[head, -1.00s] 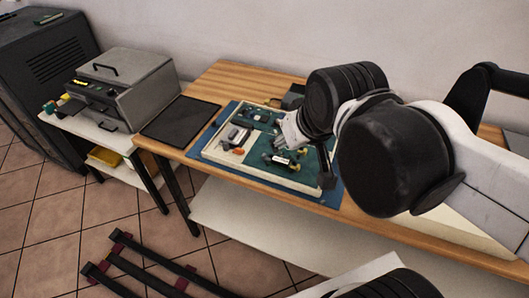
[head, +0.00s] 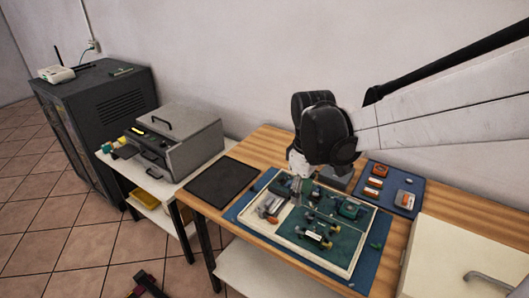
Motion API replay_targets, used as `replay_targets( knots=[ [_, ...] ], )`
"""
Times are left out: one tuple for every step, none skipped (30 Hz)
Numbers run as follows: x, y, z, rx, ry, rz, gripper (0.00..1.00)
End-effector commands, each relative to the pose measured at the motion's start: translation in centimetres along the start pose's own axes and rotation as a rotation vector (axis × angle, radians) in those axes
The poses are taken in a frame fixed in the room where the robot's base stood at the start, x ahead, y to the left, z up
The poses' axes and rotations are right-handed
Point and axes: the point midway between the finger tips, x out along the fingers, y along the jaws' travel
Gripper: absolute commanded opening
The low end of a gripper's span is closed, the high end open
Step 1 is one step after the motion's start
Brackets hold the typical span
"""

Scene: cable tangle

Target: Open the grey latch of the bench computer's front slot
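The bench computer appears to be the open green board in a shallow cream tray (head: 352,264) on a blue mat (head: 236,213), on the wooden bench. A silver-grey part with an orange end (head: 270,207) sits on the board's left side; I cannot tell whether this holds the front slot. The grey latch is too small to pick out. My gripper (head: 301,187) points down over the board's back left part, below my dark wrist. Its fingers are small and partly hidden, so I cannot tell whether they are open or touching anything.
A black pad (head: 221,183) lies left of the tray. A grey machine (head: 177,140) stands on a white side table, beside a dark cabinet (head: 95,100). A small blue tray (head: 402,178) with orange and white parts lies at the back right. A cream box (head: 460,258) stands at right.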

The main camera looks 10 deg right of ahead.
Motion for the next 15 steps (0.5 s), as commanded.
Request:
replay_targets(
  knots=[
    [0.1, 0.2, -0.3, -0.015, -0.009, -0.008, 0.32],
    [0.2, 0.2, -0.3, -0.022, -0.012, -0.012, 0.32],
    [0.4, 0.3, -0.4, -0.029, -0.016, -0.015, 0.32],
    [0.5, 0.3, -0.5, -0.033, -0.018, -0.017, 0.32],
    [0.6, 0.3, -0.5, -0.036, -0.019, -0.019, 0.32],
    [0.8, 0.3, -0.5, -0.038, -0.02, -0.02, 0.32],
    [1.0, 0.3, -0.5, -0.039, -0.021, -0.02, 0.32],
    [1.3, 0.3, -0.5, -0.039, -0.021, -0.02, 0.32],
    [1.7, 0.3, -0.4, -0.038, -0.02, -0.02, 0.32],
    [2.1, 0.3, -0.4, -0.038, -0.02, -0.02, 0.32],
    [2.5, 0.3, -0.4, -0.038, -0.02, -0.02, 0.32],
    [3.2, 0.3, -0.4, -0.037, -0.02, -0.02, 0.32],
    [3.7, 0.3, -0.4, -0.037, -0.02, -0.02, 0.32],
    [4.3, 0.3, -0.4, -0.037, -0.02, -0.019, 0.32],
    [5.0, 0.3, -0.4, -0.037, -0.02, -0.019, 0.32]
  ],
)
